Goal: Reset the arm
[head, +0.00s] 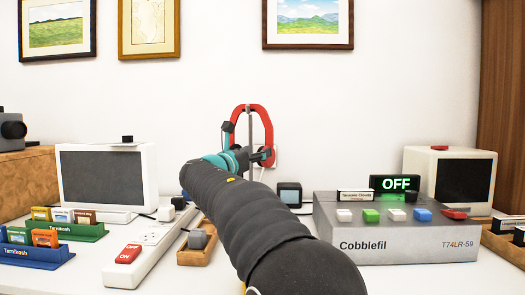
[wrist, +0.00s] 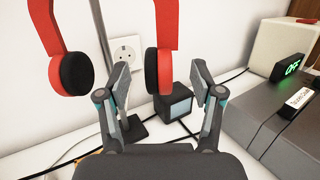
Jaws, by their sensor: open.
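My arm (head: 250,215) reaches from the bottom of the head view toward the back of the table. My gripper (wrist: 158,82) is open in the wrist view, its two fingers apart with nothing held between them. In the head view the gripper is mostly hidden behind my arm. Red headphones (head: 268,125) with dark ear pads hang on a grey stand in front of it, near the wall. In the wrist view the headphones (wrist: 165,30) show beyond the fingers; one ear cup appears between the fingertips, seemingly farther away.
A grey Cobblefil box (head: 400,246) with coloured buttons and a lit OFF sign (head: 394,184) stands right. A small dark cube monitor (head: 290,194) sits at the back. A power strip (head: 150,245), a white monitor (head: 105,175) and cartridge racks (head: 35,255) stand left.

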